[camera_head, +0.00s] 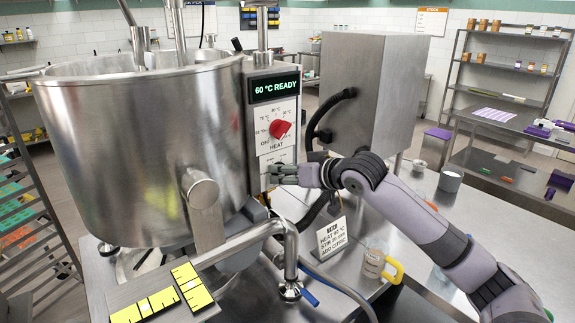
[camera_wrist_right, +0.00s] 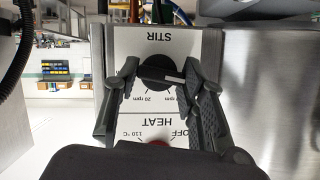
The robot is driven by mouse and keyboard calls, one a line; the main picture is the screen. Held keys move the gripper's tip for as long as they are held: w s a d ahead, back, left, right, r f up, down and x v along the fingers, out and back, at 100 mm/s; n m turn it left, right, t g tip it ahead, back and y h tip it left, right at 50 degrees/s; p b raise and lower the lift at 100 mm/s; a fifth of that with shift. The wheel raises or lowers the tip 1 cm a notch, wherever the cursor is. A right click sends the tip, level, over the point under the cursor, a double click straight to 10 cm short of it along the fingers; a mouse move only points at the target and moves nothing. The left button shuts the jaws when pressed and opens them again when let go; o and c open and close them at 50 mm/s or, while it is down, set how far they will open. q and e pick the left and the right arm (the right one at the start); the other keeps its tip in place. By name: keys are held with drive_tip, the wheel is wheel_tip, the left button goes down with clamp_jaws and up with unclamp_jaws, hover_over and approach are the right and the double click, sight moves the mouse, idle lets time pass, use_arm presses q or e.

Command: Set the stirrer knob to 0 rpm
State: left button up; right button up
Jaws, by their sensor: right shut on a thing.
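The stirrer knob (camera_wrist_right: 160,70) is black with a white pointer bar, on the white STIR panel (camera_wrist_right: 188,42), which appears upside down in the right wrist view. The pointer bar points to the right in that view. The rpm marks are partly hidden, so I cannot tell the exact setting. My right gripper (camera_wrist_right: 162,75) is shut on the stirrer knob, with one finger on each side. In the head view my right gripper (camera_head: 274,174) is at the lower part of the control panel and hides the knob. My left gripper is not in view.
Above, the red heat knob (camera_head: 279,129) sits under a display (camera_head: 274,86) reading 60 °C READY. A large steel kettle (camera_head: 145,150) stands left of the panel. A batch card (camera_head: 331,238) and a jug with a yellow handle (camera_head: 375,260) are below my right arm.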

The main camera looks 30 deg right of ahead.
drive_tip(key=shift+a+f+n+h+p, duration=0.1)
drive_tip(key=shift+f+n+h+p, duration=0.1)
drive_tip(key=shift+n+h+p, duration=0.45)
drive_tip(key=o, duration=1.2)
drive_tip(key=shift+r, duration=0.1)
drive_tip(key=shift+c, duration=0.2)
drive_tip(key=v, duration=1.2)
